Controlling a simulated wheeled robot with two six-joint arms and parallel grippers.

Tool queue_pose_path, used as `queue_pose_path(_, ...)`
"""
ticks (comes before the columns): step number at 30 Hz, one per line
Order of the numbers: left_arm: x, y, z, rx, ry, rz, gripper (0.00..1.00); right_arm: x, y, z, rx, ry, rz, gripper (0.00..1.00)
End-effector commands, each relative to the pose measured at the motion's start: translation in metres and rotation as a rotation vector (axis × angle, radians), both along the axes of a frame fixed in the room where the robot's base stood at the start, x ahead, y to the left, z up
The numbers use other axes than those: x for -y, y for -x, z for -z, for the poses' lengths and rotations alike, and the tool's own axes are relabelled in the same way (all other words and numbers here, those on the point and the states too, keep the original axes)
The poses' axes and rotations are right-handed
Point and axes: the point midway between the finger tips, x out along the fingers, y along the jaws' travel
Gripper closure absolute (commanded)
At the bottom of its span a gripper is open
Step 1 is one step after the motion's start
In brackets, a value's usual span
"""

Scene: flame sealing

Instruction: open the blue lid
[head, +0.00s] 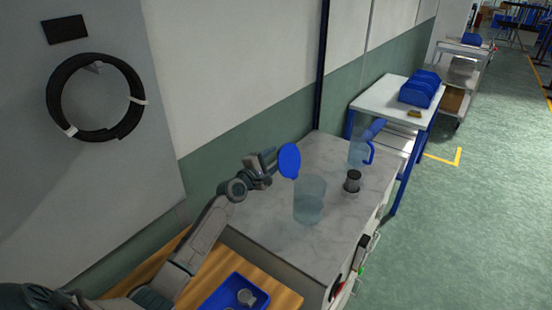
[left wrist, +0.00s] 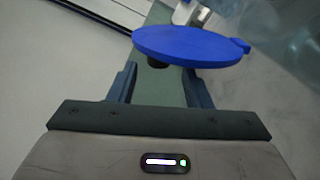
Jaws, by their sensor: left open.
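The blue lid (head: 289,160) stands raised, nearly upright, at the left rim of a clear container (head: 309,202) on the marble-topped counter; the container's mouth is uncovered. My left gripper (head: 268,161) is open, just left of the lid and close to it. In the left wrist view the lid (left wrist: 190,46) lies beyond and partly across the open fingers of the left gripper (left wrist: 160,82). I cannot tell whether they touch. A dark knob-like part shows under the lid there. My right gripper is not in view.
A clear jug (head: 359,153) with a blue handle and raised lid stands farther back on the counter (head: 262,222). A small dark-topped jar (head: 352,182) stands right of the container. A blue tray (head: 262,297) lies on the wooden surface in front. The wall bounds the left.

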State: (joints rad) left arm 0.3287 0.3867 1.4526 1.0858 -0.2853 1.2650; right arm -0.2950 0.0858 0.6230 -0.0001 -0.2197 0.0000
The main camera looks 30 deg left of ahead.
Motion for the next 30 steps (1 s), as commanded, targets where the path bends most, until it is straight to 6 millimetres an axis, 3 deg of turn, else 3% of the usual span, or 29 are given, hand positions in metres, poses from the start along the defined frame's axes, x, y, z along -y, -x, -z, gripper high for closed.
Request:
queue_pose_path(6, 0.003, -0.018, 0.000, 0.000, 0.001, 0.000, 0.55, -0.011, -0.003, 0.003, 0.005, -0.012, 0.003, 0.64)
queue_pose_path(15, 0.003, -0.021, 0.000, 0.000, -0.001, 0.000, 0.55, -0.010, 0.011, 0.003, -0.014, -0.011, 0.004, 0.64)
queue_pose_path(16, 0.003, -0.021, 0.000, 0.000, -0.001, 0.000, 0.57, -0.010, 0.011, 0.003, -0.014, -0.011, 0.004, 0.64)
queue_pose_path(23, 0.003, -0.020, 0.000, 0.000, -0.001, -0.001, 1.00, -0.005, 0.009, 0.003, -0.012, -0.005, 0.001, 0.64)
queue_pose_path(30, -0.002, -0.021, -0.004, 0.015, -0.096, -0.001, 1.00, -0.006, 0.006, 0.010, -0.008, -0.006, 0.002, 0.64)
